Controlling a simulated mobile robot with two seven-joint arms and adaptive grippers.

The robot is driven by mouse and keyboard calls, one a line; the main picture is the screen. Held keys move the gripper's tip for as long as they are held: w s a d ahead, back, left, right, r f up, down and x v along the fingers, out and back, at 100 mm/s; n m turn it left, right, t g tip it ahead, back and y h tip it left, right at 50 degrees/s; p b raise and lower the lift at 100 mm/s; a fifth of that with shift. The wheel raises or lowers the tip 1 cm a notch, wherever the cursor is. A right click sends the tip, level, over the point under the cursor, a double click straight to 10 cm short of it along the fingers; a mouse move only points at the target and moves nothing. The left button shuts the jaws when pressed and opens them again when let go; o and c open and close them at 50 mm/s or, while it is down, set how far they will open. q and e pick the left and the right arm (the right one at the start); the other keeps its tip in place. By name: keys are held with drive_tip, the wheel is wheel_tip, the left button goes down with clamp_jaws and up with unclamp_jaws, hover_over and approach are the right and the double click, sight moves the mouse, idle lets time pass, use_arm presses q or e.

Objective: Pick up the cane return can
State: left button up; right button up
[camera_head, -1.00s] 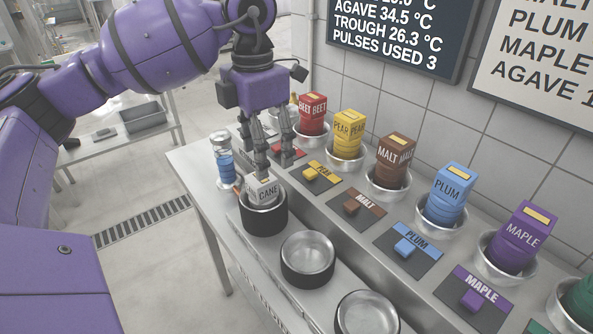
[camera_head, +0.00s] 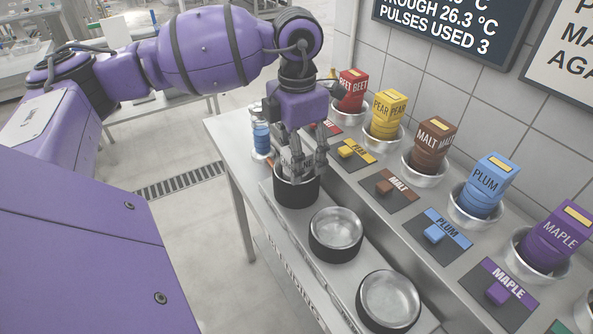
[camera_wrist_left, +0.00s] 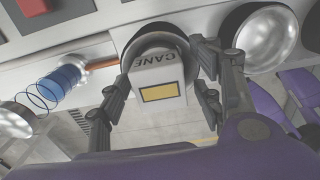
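The cane return can (camera_wrist_left: 158,82) is pale grey, with CANE lettering and a yellow patch on top. It sits in a black-sided round cup (camera_head: 296,192), whose dark rim (camera_wrist_left: 150,38) shows behind it in the left wrist view. My left gripper (camera_head: 308,168) is low over this cup, its fingers pointing down. In the left wrist view its fingers (camera_wrist_left: 160,92) stand on both sides of the can, open, with a gap visible at least on the right. In the head view the fingers hide most of the can. My right gripper is not in view.
A blue-banded clear cylinder (camera_head: 261,136) is close left of the gripper. Labelled cartons such as plum (camera_head: 484,184) stand in bowls behind a row of coloured switches.

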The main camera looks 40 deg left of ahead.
use_arm(q)
clamp_jaws()
drive_tip(key=shift+r, duration=0.1)
